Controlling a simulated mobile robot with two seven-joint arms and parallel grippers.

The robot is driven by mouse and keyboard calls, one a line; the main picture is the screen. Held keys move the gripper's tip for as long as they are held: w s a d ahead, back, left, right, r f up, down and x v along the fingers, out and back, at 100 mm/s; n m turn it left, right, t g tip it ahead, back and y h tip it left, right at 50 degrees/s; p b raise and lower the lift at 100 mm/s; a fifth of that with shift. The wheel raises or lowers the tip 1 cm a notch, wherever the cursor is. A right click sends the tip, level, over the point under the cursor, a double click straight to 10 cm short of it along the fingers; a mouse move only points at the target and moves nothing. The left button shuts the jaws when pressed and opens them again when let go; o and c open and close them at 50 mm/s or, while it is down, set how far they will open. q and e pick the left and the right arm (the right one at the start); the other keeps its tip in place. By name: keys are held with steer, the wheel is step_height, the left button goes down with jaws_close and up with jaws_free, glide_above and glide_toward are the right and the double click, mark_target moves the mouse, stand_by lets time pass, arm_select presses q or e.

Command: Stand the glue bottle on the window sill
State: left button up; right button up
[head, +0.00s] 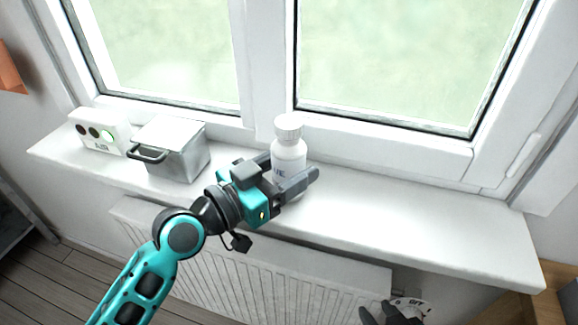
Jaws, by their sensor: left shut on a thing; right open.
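The glue bottle (289,152) is white with a ribbed white cap and dark lettering, partly covered by my gripper. It is upright at the window sill (420,222), near the middle. My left gripper (292,178) is shut around the bottle's lower body. The bottle's base is mostly hidden by the fingers, so I cannot tell whether it touches the sill. My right gripper (388,314) shows only in part at the bottom edge, low and to the right, in front of the radiator's right end; it is open.
A white metal box with a dark handle (178,150) and a small white device with round lights (98,132) stand on the sill's left part. The right part of the sill is clear. Closed window frames stand behind.

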arm_select(q)
steer(key=shift+f, duration=0.2)
steer(key=o, duration=1.2)
steer(key=shift+r, duration=0.1)
steer(key=shift+o, duration=0.2)
steer(key=shift+r, duration=0.2)
steer(key=b+v, duration=0.2)
steer(key=v, duration=1)
